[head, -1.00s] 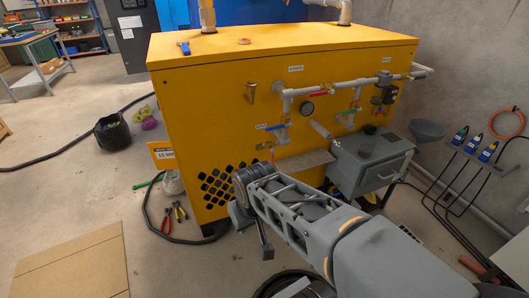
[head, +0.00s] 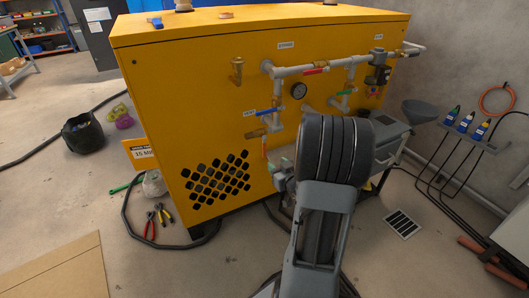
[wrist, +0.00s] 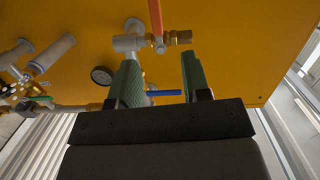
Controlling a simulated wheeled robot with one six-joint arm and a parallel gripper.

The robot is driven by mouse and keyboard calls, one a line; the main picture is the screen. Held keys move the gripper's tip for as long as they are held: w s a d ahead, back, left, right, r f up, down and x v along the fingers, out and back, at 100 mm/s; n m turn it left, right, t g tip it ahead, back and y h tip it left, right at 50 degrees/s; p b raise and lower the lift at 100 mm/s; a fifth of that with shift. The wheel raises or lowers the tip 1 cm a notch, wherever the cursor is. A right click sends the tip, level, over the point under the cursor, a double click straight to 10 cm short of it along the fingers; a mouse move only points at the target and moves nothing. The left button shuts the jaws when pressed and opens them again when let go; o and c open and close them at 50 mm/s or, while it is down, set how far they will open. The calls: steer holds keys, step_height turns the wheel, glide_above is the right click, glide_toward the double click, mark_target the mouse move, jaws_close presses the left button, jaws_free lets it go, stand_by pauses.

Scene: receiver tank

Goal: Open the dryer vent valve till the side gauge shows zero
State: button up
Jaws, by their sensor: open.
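The yellow cabinet (head: 215,100) carries grey pipework with several coloured valve handles. A round gauge (head: 299,90) sits on its front; it also shows in the wrist view (wrist: 101,75), its reading too small to tell. The valves have a red handle (head: 316,71), a blue handle (head: 268,112), a green handle (head: 346,92) and a hanging orange handle (head: 264,148). I cannot read which is the dryer vent. My gripper (wrist: 160,60) is open and empty, its green pads below the brass fitting (wrist: 180,38) in the wrist view. The orange handle (wrist: 155,15) and blue handle (wrist: 164,92) appear near the jaws.
A grey box (head: 390,135) stands right of my arm, partly hidden by it. A grey funnel (head: 420,110) and bottles on a rack (head: 466,122) are at right.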

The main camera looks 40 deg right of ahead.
mark_target(265, 147)
steer(key=shift+t, duration=0.8)
steer(key=w+d+b, duration=0.1)
steer(key=w, duration=0.3)
steer(key=w+b, duration=0.1)
steer(key=w, duration=0.3)
steer(key=w+d+b, duration=0.1)
steer(key=w, duration=0.3)
steer(key=shift+d+f+b, duration=0.35)
steer(key=shift+c, duration=0.2)
jaws_close()
